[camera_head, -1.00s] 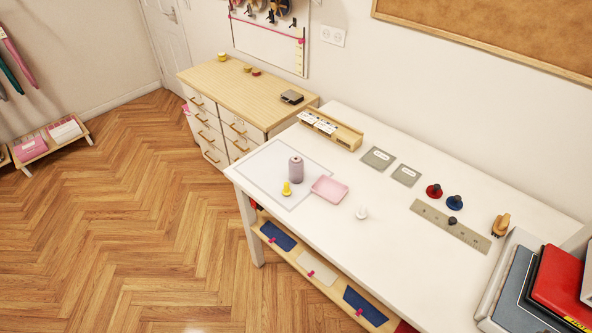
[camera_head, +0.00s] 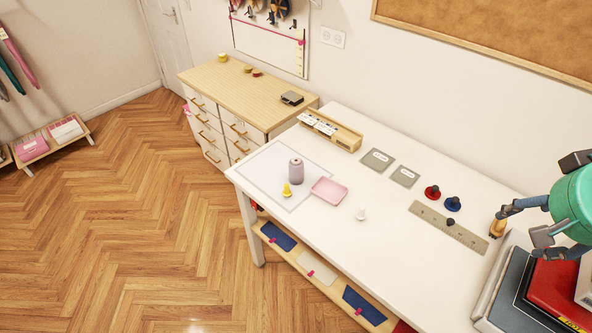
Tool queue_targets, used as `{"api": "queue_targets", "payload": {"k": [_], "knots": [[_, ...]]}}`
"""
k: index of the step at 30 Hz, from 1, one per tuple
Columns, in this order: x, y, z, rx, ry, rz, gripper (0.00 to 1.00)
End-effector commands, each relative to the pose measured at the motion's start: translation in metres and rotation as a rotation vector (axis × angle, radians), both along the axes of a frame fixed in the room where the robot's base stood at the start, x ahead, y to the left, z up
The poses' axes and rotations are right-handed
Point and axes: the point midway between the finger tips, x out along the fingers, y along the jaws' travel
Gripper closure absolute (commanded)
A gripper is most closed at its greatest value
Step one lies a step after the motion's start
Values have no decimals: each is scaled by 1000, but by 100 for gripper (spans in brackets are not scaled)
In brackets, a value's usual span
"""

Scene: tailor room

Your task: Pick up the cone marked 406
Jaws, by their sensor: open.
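A mauve-grey thread cone (camera_head: 296,171) stands upright on the pale mat (camera_head: 262,168) at the left end of the white table (camera_head: 375,255). Any number on it is too small to read. A small yellow piece (camera_head: 287,190) stands just in front of it, and a pink tray (camera_head: 328,191) lies to its right. My gripper (camera_head: 517,222) is at the right edge of the view, over the right end of the table, open and empty. It is far from the cone. Part of my gripper is cut off by the picture edge.
A wooden box with cards (camera_head: 331,131) and two grey plates (camera_head: 378,159) lie along the back. Red (camera_head: 432,192) and blue (camera_head: 453,204) knobbed pieces, a ruler (camera_head: 447,227) and a small white piece (camera_head: 361,214) lie to the right.

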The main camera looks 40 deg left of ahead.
Motion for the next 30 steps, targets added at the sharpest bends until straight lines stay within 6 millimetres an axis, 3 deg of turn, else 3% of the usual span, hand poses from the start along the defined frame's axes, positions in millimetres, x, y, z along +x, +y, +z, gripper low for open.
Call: {"api": "queue_targets", "payload": {"k": [6,15,21,30], "knots": [[51,69,-2,-5,13,102,34],[104,176,-22,-11,26,237,34],[128,256,-46,-16,33,326,34],[139,383,-98,-25,44,459,34]]}}
